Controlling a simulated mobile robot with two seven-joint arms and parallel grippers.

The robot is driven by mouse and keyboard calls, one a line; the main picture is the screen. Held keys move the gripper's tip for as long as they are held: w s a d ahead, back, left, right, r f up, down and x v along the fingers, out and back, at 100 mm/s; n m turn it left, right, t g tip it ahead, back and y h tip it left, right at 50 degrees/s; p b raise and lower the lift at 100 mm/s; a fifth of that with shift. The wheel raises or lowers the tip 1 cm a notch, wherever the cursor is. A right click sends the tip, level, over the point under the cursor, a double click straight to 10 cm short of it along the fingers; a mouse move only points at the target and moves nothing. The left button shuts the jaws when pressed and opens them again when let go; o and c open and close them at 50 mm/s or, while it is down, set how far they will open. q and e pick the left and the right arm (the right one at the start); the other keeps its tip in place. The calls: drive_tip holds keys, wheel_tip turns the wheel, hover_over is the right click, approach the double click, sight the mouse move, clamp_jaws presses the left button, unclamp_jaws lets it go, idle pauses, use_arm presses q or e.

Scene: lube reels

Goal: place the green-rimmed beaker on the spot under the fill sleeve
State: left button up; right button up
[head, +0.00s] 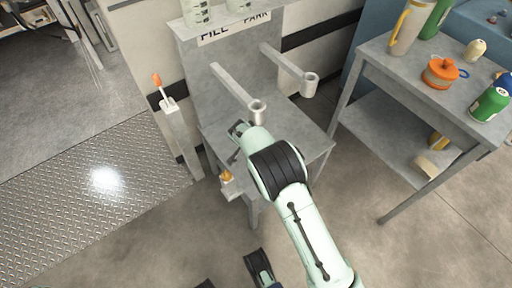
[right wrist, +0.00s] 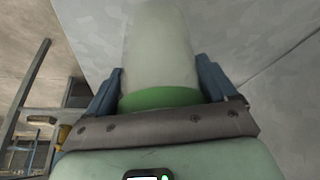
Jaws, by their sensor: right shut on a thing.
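In the right wrist view, my right gripper (right wrist: 160,90) is shut on the green-rimmed beaker (right wrist: 160,45). The beaker is pale and translucent, with its green band (right wrist: 160,98) between the blue fingers. In the head view my right gripper (head: 239,129) is at the grey stand, just below and left of the fill sleeve (head: 257,112). The sleeve is a short ring on the arm under the FILL label (head: 214,34). My own wrist hides the beaker and the spot there.
A second sleeve (head: 309,86) sticks out on the PARK side to the right. Beakers (head: 197,12) stand on the stand's top ledge. A lever post (head: 183,140) stands left. A side table (head: 400,75) at right carries a pitcher (head: 408,30), an orange pot (head: 440,72) and green containers.

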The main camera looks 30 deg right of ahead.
use_arm(q)
drive_tip(key=shift+s, duration=0.1)
use_arm(e)
drive_tip(key=shift+f, duration=0.1)
drive_tip(key=o, duration=0.9)
drive_tip(key=p+v, duration=0.2)
drive_tip(key=v, duration=0.4)
use_arm(q)
wheel_tip(320, 180, up, 6)
drive_tip(key=d+p, duration=0.2)
drive_tip(key=shift+d+h, duration=0.2)
drive_tip(key=shift+h, duration=0.1)
use_arm(e)
drive_tip(key=s+a, duration=0.1)
drive_tip(key=a, duration=0.2)
drive_tip(key=s+a, duration=0.2)
drive_tip(key=a, duration=0.2)
drive_tip(key=s+a, duration=0.2)
drive_tip(key=a, duration=0.1)
drive_tip(key=shift+s+a+f, duration=0.2)
drive_tip(key=shift+f, duration=0.1)
